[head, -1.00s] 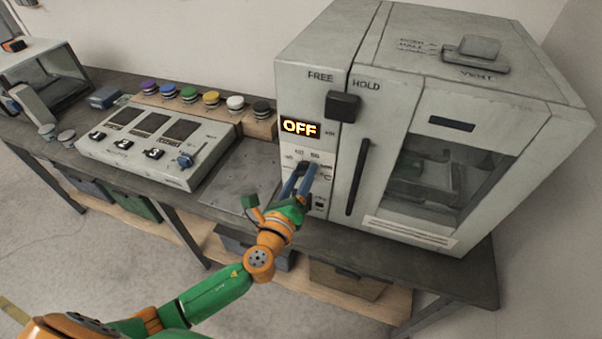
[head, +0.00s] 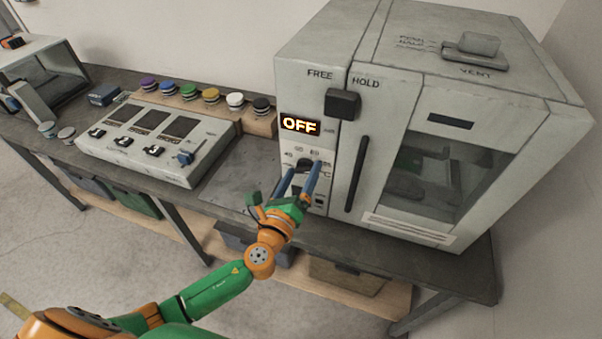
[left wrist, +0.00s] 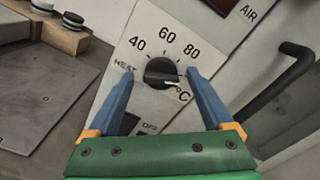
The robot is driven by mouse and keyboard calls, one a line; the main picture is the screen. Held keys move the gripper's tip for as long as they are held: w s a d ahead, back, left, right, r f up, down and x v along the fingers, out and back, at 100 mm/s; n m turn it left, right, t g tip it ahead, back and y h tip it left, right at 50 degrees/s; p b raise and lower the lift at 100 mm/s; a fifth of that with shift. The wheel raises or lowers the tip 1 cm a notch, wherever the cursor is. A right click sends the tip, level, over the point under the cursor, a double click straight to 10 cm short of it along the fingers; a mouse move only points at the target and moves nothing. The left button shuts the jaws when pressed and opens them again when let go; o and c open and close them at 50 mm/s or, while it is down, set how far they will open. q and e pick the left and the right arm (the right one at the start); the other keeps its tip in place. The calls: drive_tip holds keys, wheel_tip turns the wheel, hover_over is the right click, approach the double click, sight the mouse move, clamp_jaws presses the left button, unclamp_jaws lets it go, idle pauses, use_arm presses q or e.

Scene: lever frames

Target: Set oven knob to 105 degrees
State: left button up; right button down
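The oven (head: 345,170) stands on the bench at the right, with a lit display (head: 300,125) reading OFF. Its round black knob (left wrist: 160,71) shows in the left wrist view, below a scale with 40, 60 and 80. A short white mark on the knob's lower right points to the right, towards the °C print. My left gripper (left wrist: 161,74) is open, with its blue fingertips on either side of the knob and visible gaps between. In the head view the left gripper (head: 303,169) is in front of the oven's control panel. My right gripper is not in view.
A black slider (head: 342,105) sits between FREE and HOLD, above a long dark door handle (head: 357,175). A control box (head: 150,145) with a blue lever and a row of coloured buttons stand left. A flat plate (head: 232,185) lies between box and oven.

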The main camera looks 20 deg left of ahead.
use_arm(q)
drive_tip(key=s+b, duration=0.1)
drive_tip(key=s, duration=0.6)
drive_tip(key=shift+a, duration=0.15)
drive_tip(key=s+a+f+n+g+y, duration=0.1)
drive_tip(key=s+a+f+n+g, duration=0.2)
drive_tip(key=f, duration=0.6)
drive_tip(key=s+a+f+n+g, duration=0.1)
drive_tip(key=s+f+n+g, duration=0.15)
drive_tip(key=f+n, duration=0.45)
drive_tip(key=s+a+f+n+g+y, duration=0.1)
drive_tip(key=s+a+f+g, duration=0.2)
drive_tip(key=f, duration=0.9)
drive_tip(key=s+d+f+n+g, duration=0.1)
drive_tip(key=s+f+n+g, duration=0.3)
drive_tip(key=s, duration=0.8)
drive_tip(key=s+d+f+n+g+h, duration=0.1)
drive_tip(key=s+f+n+g, duration=0.3)
drive_tip(key=s+f+n, duration=0.5)
drive_tip(key=s+n, duration=0.2)
drive_tip(key=shift+s+n, duration=0.3)
drive_tip(key=shift+s, duration=0.05)
